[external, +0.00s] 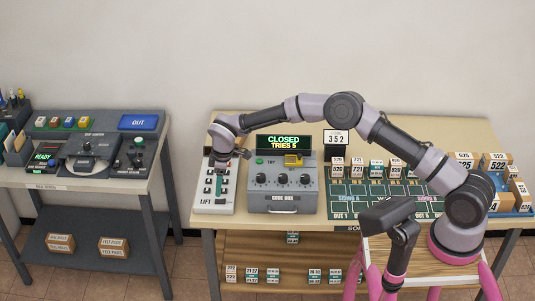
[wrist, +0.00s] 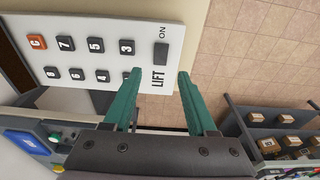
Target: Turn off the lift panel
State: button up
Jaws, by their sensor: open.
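The lift panel (external: 214,188) is a white board marked LIFT at the left end of the sorting table. In the wrist view the panel (wrist: 105,18) shows several dark numbered buttons, an orange C button (wrist: 37,42) and a dark rectangular switch (wrist: 161,54) beside the word ON. My gripper (wrist: 157,74) is open, its two green fingers apart on either side of the LIFT lettering, close to the switch. Nothing is between the fingers. In the external view my gripper (external: 228,160) hangs over the panel and hides part of it. Whether the fingers touch the panel cannot be told.
A grey box (external: 282,183) with knobs and a CLOSED, TRIES 5 display (external: 284,142) stands just right of the panel. A green board (external: 375,198) with small boxes lies further right. Another table (external: 75,180) with machines stands left, across a floor gap.

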aim_at(223, 200)
jog(key=shift+d+r, duration=0.2)
jog(key=shift+r, duration=1.2)
jog(key=shift+d+r, duration=0.2)
jog(key=shift+r, duration=1.15)
